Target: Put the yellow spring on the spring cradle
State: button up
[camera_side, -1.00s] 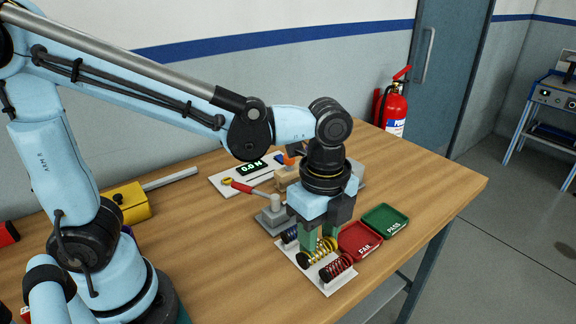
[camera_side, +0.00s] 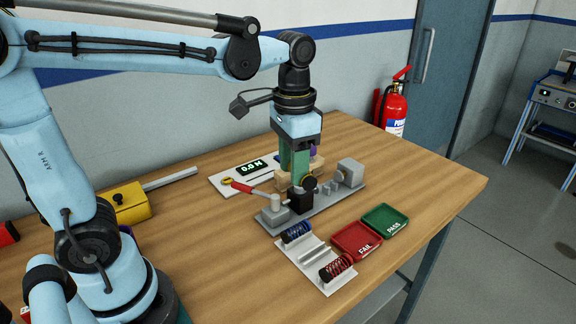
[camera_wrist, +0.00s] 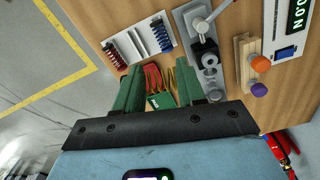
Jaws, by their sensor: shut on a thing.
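My gripper (camera_side: 297,178) is shut on the yellow spring (camera_side: 304,184), which is mostly hidden behind the green fingers; a little yellow and a dark end show. In the wrist view a yellow strip (camera_wrist: 171,79) shows between the fingers (camera_wrist: 160,90). The grey metal fixture (camera_side: 322,204) lies on the table, with small upright supports (camera_side: 332,187) that look like the spring cradle. Whether the spring touches the fixture cannot be told.
The white rack (camera_side: 326,283) holds a blue spring (camera_side: 296,232) and a red spring (camera_side: 336,267), with an empty middle slot. Red (camera_side: 357,240) and green (camera_side: 385,220) trays lie nearby. A red-handled lever (camera_side: 250,188) and a grey end block (camera_side: 350,172) stand on the fixture.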

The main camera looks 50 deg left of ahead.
jog(key=s+d+f+m, duration=0.2)
jog(key=d+m, duration=0.4)
jog(key=m, duration=0.1)
jog(key=s+d+f+m, duration=0.2)
jog(key=s+d+m, duration=0.1)
jog(key=d+m, duration=0.4)
jog(key=shift+s+d+f+m, duration=0.25)
jog(key=shift+s+f+m, duration=0.1)
jog(key=shift+m, duration=0.35)
jog(key=shift+w, duration=0.1)
send_over(316, 246)
notch_tip(316, 246, down, 7)
jog(key=shift+r, duration=0.1)
jog(key=shift+f, duration=1.9)
jog(key=shift+f, duration=0.15)
